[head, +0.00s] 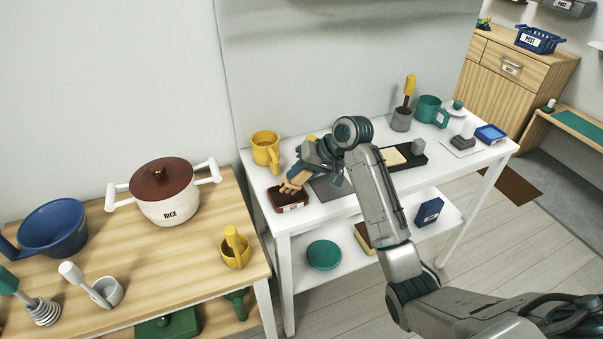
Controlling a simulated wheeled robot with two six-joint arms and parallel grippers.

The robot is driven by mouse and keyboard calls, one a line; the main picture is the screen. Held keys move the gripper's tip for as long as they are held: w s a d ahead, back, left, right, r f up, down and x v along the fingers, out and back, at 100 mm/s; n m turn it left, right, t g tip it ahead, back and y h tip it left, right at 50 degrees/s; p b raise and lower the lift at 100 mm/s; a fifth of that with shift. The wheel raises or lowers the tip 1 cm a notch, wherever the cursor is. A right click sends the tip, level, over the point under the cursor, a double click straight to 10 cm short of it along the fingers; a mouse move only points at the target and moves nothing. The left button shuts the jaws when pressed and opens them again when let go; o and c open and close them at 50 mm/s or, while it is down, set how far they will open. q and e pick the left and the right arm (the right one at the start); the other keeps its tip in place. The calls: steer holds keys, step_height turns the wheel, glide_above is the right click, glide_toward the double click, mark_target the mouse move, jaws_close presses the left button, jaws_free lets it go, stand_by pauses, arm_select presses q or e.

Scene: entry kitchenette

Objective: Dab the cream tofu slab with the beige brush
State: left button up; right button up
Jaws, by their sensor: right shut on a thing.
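My right gripper (310,168) is over the left part of the white table. It is shut on a tan-beige tool that looks like the beige brush (295,180). The brush's lower end is over or in a small red-brown labelled dish (276,201); I cannot tell if it touches. The cream tofu slab (393,157) lies on a black board (414,160) to the right, partly behind my right arm. My left gripper is out of view.
On the white table (330,207) stand a yellow mug (266,149), a grey pot (401,121) with a yellow-handled tool, a teal mug (429,109) and a blue tray (490,134). A rice pot (167,207) stands on the wooden table.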

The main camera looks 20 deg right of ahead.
steer(key=shift+f, duration=0.45)
stand_by(0.6)
steer(key=shift+s+f+p, duration=0.1)
steer(key=shift+f+p, duration=0.05)
steer(key=shift+p, duration=0.45)
stand_by(2.4)
steer(key=shift+r+p, duration=0.65)
steer(key=shift+p, duration=0.15)
step_height(320, 180, up, 6)
steer(key=p, duration=0.7)
steer(key=shift+f, duration=0.1)
steer(key=shift+s+a+f, duration=0.1)
steer(key=shift+a+f, duration=0.1)
steer(key=shift+a, duration=0.1)
steer(key=s+a+r+m+t+h+b, duration=0.1)
steer(key=s+m+t+h+b, duration=0.1)
steer(key=s+m+h+b, duration=0.3)
steer(key=s+m, duration=0.4)
steer(key=m, duration=0.1)
steer(key=shift+s+a+r+t+h+b, duration=0.15)
steer(key=shift+a+r+t+h+b, duration=0.15)
steer(key=shift+r+t+h+b, duration=0.1)
